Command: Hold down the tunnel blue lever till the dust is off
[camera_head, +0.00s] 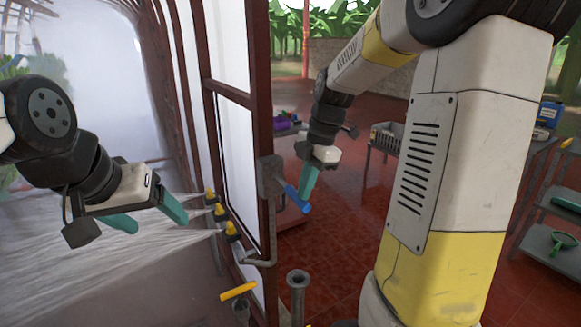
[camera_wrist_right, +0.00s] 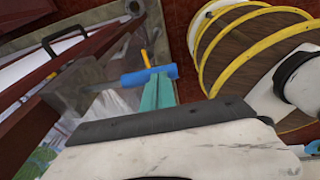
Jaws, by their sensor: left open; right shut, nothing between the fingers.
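The tunnel blue lever (camera_head: 297,199) sticks out down and to the right from a grey box on the brown tunnel frame. My right gripper (camera_head: 308,188) is shut and empty right at the lever. In the right wrist view, its teal fingertips (camera_wrist_right: 158,92) meet the blue lever (camera_wrist_right: 148,75); they seem to touch it, but do not grip it. My left gripper (camera_head: 150,216) is open and empty inside the tunnel, among white water jets. The jets fan out from several yellow-tipped nozzles (camera_head: 232,229). I cannot make out any dust.
The tunnel's door frame (camera_head: 262,110) stands between my two arms. A yellow handle (camera_head: 238,291) and a grey pipe (camera_head: 298,285) are low at the front. Tables with a grey crate (camera_head: 386,137) and trays stand to the right. The red tiled floor is open between them.

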